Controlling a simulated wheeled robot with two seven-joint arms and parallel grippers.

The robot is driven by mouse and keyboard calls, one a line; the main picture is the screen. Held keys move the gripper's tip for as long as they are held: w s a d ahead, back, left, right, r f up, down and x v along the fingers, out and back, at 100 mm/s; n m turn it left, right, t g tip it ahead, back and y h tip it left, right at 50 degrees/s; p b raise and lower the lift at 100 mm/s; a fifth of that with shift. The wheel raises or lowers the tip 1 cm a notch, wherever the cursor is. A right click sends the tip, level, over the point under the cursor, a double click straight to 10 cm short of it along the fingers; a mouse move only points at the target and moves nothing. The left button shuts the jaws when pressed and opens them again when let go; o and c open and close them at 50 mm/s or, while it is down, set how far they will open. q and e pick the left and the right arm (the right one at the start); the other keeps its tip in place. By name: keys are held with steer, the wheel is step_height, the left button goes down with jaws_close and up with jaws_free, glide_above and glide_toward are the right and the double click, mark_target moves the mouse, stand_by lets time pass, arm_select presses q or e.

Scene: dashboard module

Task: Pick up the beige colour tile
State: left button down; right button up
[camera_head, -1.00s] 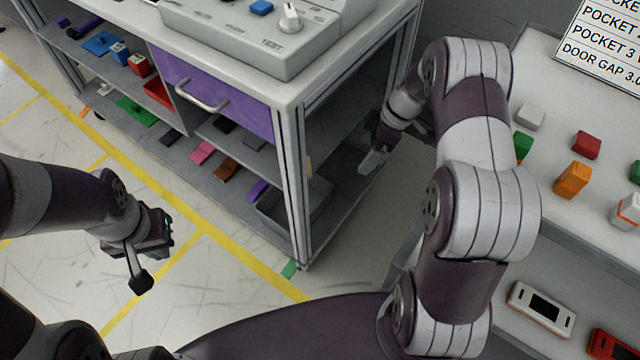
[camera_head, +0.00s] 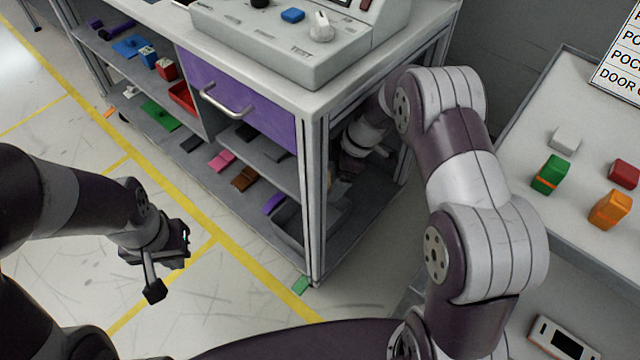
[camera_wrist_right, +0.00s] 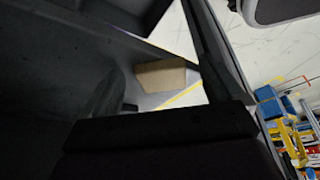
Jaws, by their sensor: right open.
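The beige tile (camera_wrist_right: 160,76) shows in the right wrist view as a small tan block at the edge of a dark grey shelf surface. In the head view only a small tan sliver shows beside the cart's corner post. My right gripper (camera_head: 343,176) reaches into the open right side of the cart, partly hidden by its own arm and the frame. In the right wrist view its dark fingers are apart, with the tile seen in the gap between them and nothing held. My left gripper (camera_head: 168,266) hangs over the floor at the left, apart from the cart; its jaw gap is unclear.
The cart has a purple drawer (camera_head: 240,105), corner posts and shelves close around my right arm. Pink (camera_head: 222,161), brown (camera_head: 244,178) and purple (camera_head: 273,204) tiles lie on the lower shelf. A green tile (camera_head: 302,285) lies on the floor. A side table (camera_head: 520,185) stands right.

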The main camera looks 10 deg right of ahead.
steer(key=c, duration=1.1)
steer(key=shift+c, duration=0.2)
